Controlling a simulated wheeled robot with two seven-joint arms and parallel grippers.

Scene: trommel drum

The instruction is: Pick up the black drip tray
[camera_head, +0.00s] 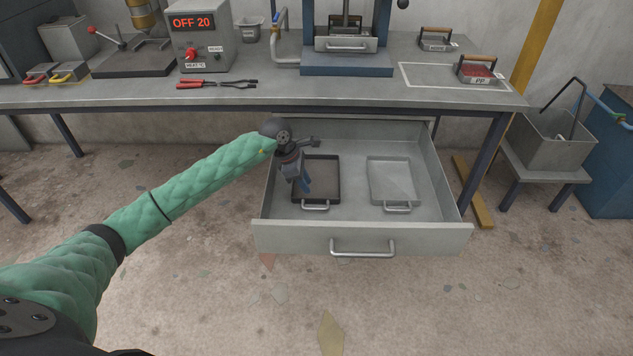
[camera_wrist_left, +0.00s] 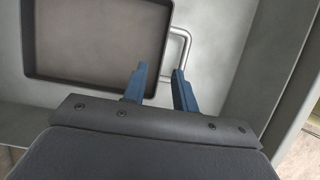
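The black drip tray (camera_head: 323,179) lies flat in the left part of an open drawer, with its handle (camera_head: 316,206) toward the drawer front. In the left wrist view the tray (camera_wrist_left: 96,77) fills the upper left, and its light metal handle (camera_wrist_left: 188,48) shows on its right side. My left gripper (camera_head: 306,187) is over the tray's left side in the head view. My right gripper is not in view.
The grey drawer (camera_head: 290,233) is pulled out below the workbench (camera_head: 330,93). A lighter grey tray (camera_head: 393,182) lies to the right of the black one. Drawer walls surround both trays. Pliers (camera_head: 215,85) and a heater box (camera_head: 203,38) are on the bench.

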